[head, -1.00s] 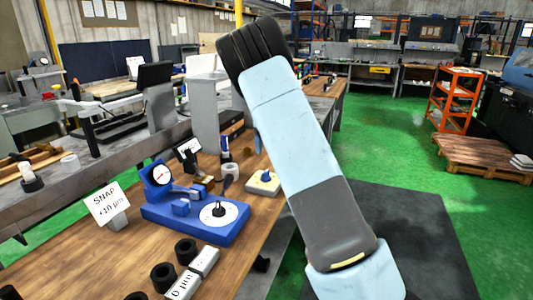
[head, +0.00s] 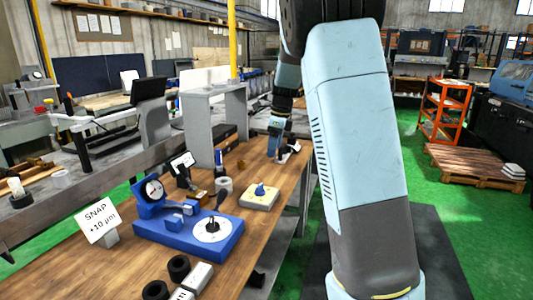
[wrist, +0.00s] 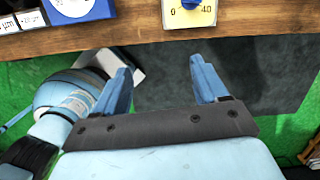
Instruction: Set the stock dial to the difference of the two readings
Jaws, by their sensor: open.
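The stock dial is a cream box with a blue knob (head: 260,196) on the wooden bench, near its right edge. A card (head: 97,220) reads SNAP +10 µm. My gripper (head: 284,152) is beyond the cream box at the bench edge. In the wrist view my gripper (wrist: 161,68) is open and empty, apart from the knob.
Black rings (head: 178,267) and labelled blocks (head: 198,275) lie in front. A grey frame (head: 205,125) stands behind. Green floor lies right of the bench.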

